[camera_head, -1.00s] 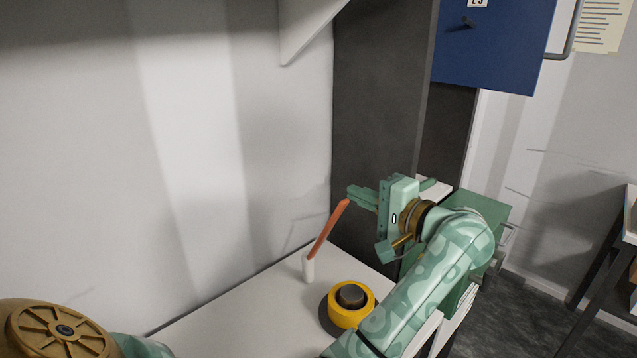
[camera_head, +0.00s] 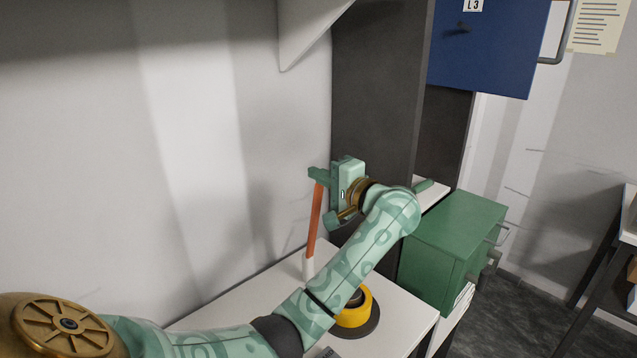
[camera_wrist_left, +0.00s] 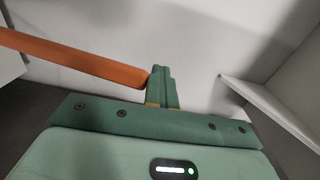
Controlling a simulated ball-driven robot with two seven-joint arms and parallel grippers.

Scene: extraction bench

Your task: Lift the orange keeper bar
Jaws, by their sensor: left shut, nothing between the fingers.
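The orange keeper bar (camera_head: 314,222) is a long thin bar standing nearly upright on the bench. Its lower end is in a small white holder (camera_head: 307,268). My left gripper (camera_head: 318,174) is shut and empty at the bar's upper end. In the left wrist view the bar (camera_wrist_left: 75,58) comes in from the left, and its end lies beside the shut fingers (camera_wrist_left: 162,84), not between them. I cannot tell whether it touches them. My right gripper is out of view.
A yellow ring-shaped thing with a dark centre (camera_head: 355,312) is partly behind my left forearm on the white bench (camera_head: 228,305). A dark cabinet panel (camera_head: 372,110) stands close behind the gripper. A green drawer box (camera_head: 450,240) is at right, and a blue door (camera_head: 490,50) hangs above.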

